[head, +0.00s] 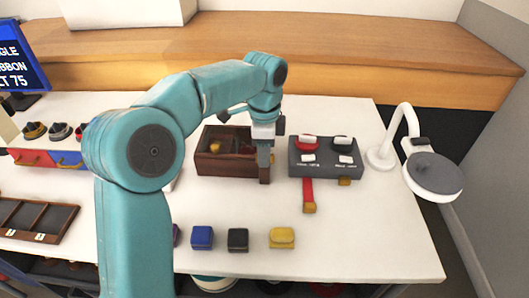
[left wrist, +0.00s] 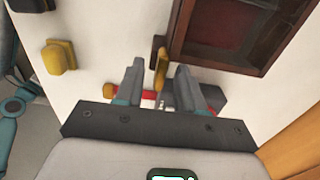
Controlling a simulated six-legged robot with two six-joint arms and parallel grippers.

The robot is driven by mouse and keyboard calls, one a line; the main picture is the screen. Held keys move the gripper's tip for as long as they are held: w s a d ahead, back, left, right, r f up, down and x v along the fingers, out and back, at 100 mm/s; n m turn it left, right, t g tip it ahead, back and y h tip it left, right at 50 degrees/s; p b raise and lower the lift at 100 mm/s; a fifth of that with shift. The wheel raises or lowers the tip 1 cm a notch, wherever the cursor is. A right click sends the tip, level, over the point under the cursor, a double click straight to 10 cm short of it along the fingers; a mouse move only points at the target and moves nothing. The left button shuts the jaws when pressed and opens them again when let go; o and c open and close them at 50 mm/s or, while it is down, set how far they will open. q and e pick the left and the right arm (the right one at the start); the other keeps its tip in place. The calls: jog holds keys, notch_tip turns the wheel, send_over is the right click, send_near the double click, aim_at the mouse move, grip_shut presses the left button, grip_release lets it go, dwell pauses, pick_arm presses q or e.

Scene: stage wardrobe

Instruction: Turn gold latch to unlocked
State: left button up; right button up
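The gold latch (left wrist: 160,69) shows in the left wrist view beside the brown wooden box (left wrist: 225,66), next to a small dark brown piece (left wrist: 158,43). In the head view the open-topped box (head: 226,172) stands mid-table, and my gripper hides most of the latch at its right side. My left gripper (head: 264,160) points down at the box's right end. In the left wrist view its two fingers (left wrist: 160,72) are apart, with the latch between them and gaps visible on both sides. I cannot tell whether either finger touches it. My right gripper is not in view.
A dark grey switch box (head: 325,171) with a red strap (head: 308,190) stands close to the right. A white lamp (head: 380,157) is farther right. Blue (head: 202,238), black (head: 238,240) and yellow (head: 282,238) blocks line the front. A partitioned tray (head: 37,219) lies left.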

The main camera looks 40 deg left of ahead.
pick_arm(q)
grip_shut()
